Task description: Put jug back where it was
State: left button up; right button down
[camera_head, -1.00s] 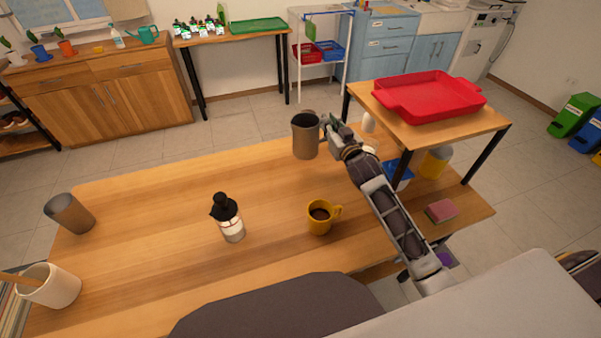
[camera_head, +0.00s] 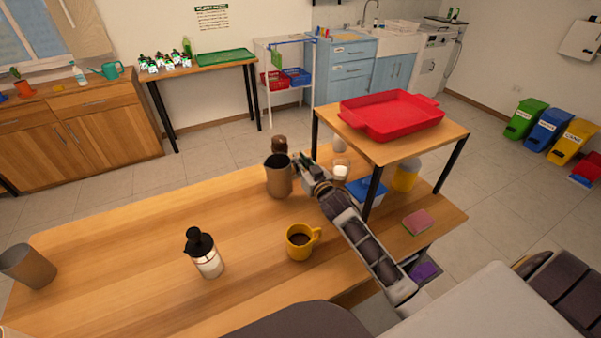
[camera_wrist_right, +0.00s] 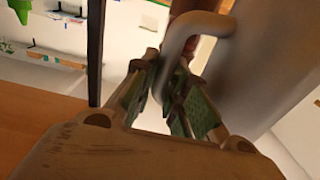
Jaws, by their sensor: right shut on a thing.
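The brown-grey jug (camera_head: 278,177) is upright at the far side of the wooden table (camera_head: 130,225). I cannot tell whether its base touches the tabletop. My right gripper (camera_head: 298,165) is at the jug's right side, shut on its handle. In the right wrist view the jug (camera_wrist_right: 270,65) fills the upper right, and its curved handle (camera_wrist_right: 185,35) passes between the fingers of my right gripper (camera_wrist_right: 172,95). My left gripper is not in view.
A yellow mug (camera_head: 300,243) of dark liquid, a black-topped dispenser (camera_head: 205,257) and a grey cup (camera_head: 28,266) stand nearer. A dark brown bottle (camera_head: 280,145) is behind the jug. A raised shelf with a red tray (camera_head: 390,122) is to the right. The table's left middle is clear.

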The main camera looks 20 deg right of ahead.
jog(key=shift+f, duration=0.85)
notch_tip(320, 180, down, 2)
jog(key=shift+f, duration=0.1)
jog(key=c, duration=1.9)
grip_release()
jog(key=shift+f, duration=0.15)
jog(key=o, duration=0.5)
jog(key=shift+c, duration=0.2)
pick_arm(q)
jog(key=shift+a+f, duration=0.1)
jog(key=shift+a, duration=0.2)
